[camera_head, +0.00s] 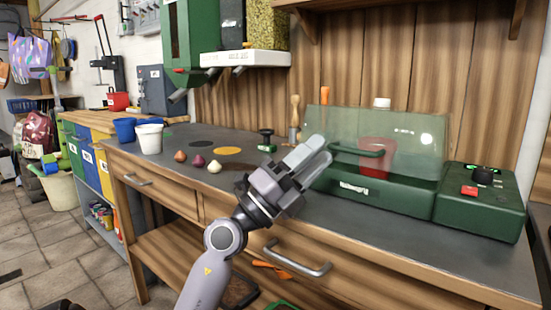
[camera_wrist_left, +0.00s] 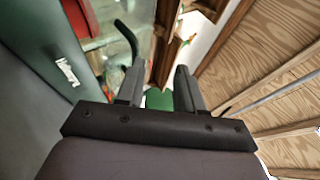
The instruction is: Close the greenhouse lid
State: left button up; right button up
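The greenhouse (camera_head: 385,195) is a green box on the grey workbench with a clear lid (camera_head: 420,150) that looks raised. A green bar handle (camera_head: 357,150) is on the lid, and a red pot (camera_head: 375,168) shows through the clear panel. My left gripper (camera_head: 318,150) is in front of the greenhouse's left end, its fingers apart and empty, pointing up and right near the handle. In the left wrist view the fingers (camera_wrist_left: 160,75) have a gap between them. A dark curved handle (camera_wrist_left: 127,38) shows just beyond the left finger. Contact cannot be told. My right gripper is not in view.
A green unit with a black knob (camera_head: 482,175) stands right of the greenhouse. The bench front is clear.

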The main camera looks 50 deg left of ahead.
pick_arm(q)
jog(key=s+a, duration=0.1)
jog(key=s, duration=0.6)
jog(key=shift+s+a+h, duration=0.3)
jog(key=shift+a, duration=0.05)
jog(key=shift+r, duration=0.1)
